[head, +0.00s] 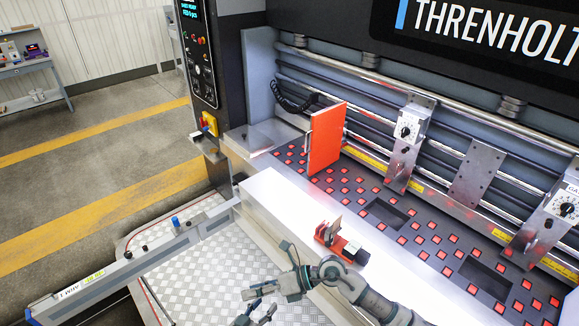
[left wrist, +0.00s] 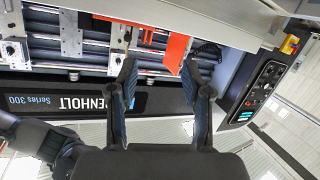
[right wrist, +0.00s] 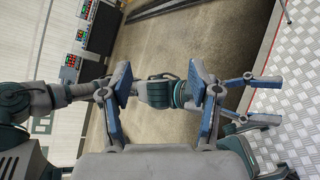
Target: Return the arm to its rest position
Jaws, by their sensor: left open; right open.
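My left gripper (left wrist: 158,72) is open, with nothing between its fingers in the left wrist view. Its fingers point towards the slotter machine, which appears upside down there. My right gripper (right wrist: 158,78) is open and empty in the right wrist view. Past its fingers I see another of my arm links and, at the right, other finger parts over the chequered plate. In the head view, my grey and teal arm reaches in from the lower right over the plate. More finger parts show at the bottom edge, where overlap hides which gripper they belong to.
An orange panel (head: 326,138) stands upright on the machine's dark bed (head: 350,195) with red squares. A small red fixture (head: 328,237) sits on the pale beam close to my arm. The chequered plate (head: 195,275) and grey floor (head: 110,115) lie to the left.

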